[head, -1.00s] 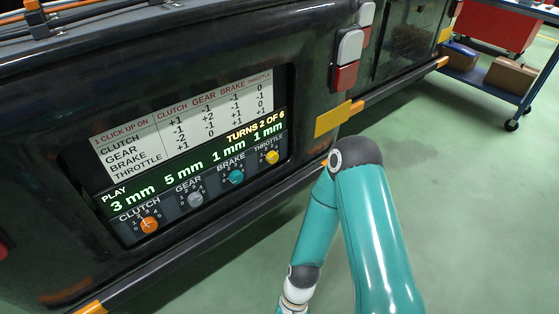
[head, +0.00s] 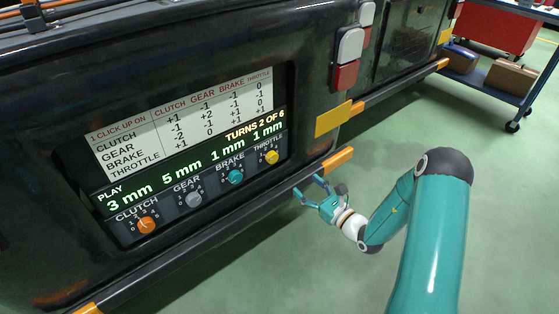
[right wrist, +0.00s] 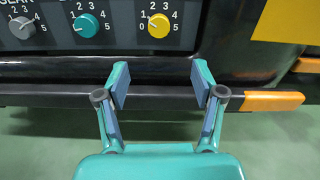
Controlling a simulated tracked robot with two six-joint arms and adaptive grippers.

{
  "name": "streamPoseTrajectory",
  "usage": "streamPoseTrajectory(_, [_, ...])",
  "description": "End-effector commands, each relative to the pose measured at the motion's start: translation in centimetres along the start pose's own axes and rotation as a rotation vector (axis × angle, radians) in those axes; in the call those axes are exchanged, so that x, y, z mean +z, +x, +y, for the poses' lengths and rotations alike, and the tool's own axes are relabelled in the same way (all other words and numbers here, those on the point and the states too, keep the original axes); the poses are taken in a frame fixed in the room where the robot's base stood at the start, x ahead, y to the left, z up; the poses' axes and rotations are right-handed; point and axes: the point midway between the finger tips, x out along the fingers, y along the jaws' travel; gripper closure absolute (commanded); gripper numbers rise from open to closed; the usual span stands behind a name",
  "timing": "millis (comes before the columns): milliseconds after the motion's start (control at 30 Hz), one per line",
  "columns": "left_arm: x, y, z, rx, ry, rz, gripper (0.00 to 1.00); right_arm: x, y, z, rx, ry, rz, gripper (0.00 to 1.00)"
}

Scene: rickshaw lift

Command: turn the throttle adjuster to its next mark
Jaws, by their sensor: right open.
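The throttle adjuster is a small yellow knob (head: 272,157) at the right end of the knob row on the dark panel. It also shows in the right wrist view (right wrist: 159,26), top middle, with marks 0 to 5 around it; its exact setting is hard to read. My right gripper (head: 309,186) is open and empty, below and right of the yellow knob, apart from it. In the right wrist view its fingers (right wrist: 160,82) are spread below the knob, in front of the dark bumper bar. My left gripper is not in view.
The teal brake knob (head: 235,177), grey gear knob (head: 194,199) and orange clutch knob (head: 146,224) sit left of it. The display above (head: 195,155) reads 3, 5, 1 and 1 mm, turns 2 of 6. A bumper bar (head: 225,217) juts out below the panel.

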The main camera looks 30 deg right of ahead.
Motion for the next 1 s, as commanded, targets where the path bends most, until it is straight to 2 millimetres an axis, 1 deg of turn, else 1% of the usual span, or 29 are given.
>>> streamPoseTrajectory(400, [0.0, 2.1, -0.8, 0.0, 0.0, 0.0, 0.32, -0.2, 8.8, 0.3, 0.006, -0.001, -0.003, 0.32])
streamPoseTrajectory(600, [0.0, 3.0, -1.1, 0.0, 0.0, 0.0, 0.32, -0.1, 12.4, 0.3, 0.005, 0.0, -0.003, 0.32])
streamPoseTrajectory(700, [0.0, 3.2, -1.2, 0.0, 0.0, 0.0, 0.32, -0.2, 13.7, 0.2, 0.004, 0.0, -0.001, 0.32])
streamPoseTrajectory(800, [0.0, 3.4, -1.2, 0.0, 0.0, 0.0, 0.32, -0.1, 14.5, 0.2, 0.003, 0.001, -0.001, 0.32])
streamPoseTrajectory(1000, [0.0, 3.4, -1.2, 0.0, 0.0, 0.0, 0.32, 0.0, 15.0, 0.1, 0.002, 0.001, 0.001, 0.32])
